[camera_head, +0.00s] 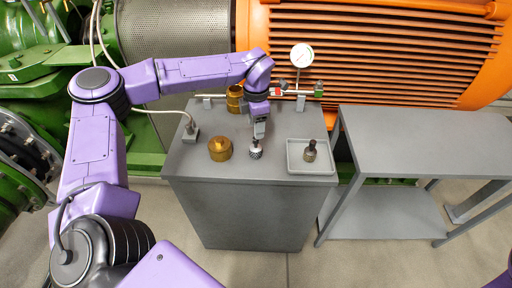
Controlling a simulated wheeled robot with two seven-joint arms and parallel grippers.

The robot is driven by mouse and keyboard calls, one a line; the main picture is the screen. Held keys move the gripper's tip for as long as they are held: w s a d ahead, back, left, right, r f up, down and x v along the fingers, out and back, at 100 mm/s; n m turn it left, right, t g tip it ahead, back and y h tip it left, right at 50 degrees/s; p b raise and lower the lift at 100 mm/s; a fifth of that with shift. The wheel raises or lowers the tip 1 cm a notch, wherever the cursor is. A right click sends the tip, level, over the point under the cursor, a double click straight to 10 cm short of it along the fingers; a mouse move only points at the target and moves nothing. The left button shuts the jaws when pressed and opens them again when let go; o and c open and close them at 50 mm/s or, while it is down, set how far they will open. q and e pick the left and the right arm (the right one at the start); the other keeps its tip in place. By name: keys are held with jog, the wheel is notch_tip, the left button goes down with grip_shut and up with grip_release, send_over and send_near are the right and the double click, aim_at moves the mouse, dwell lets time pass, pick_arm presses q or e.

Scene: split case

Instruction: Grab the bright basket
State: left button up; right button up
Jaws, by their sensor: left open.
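A small bright, silvery piece with a dark checkered body (255,153) stands upright on the grey cabinet top; it is the likeliest match for the bright basket, though it is too small to be sure. My left gripper (259,134) is open and points down just above its upper end. I cannot tell whether the fingers touch or surround its tip. A similar but dull brown-black piece (310,152) stands in a shallow grey tray (325,168) to the right. My right gripper is not in view.
A brass lidded pot (220,149) stands left of the bright piece, and another brass part (235,98) is behind. A pipe with a gauge (301,56) runs along the back. A grey bench (430,140) at right is bare.

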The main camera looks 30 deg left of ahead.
aim_at(256, 147)
pick_arm(q)
jog(key=f, duration=0.3)
jog(key=f+p, duration=0.1)
jog(key=shift+s+f, duration=0.3)
jog(key=shift+s, duration=0.05)
jog(key=shift+d, duration=0.1)
grip_shut()
jog(key=shift+r, duration=0.1)
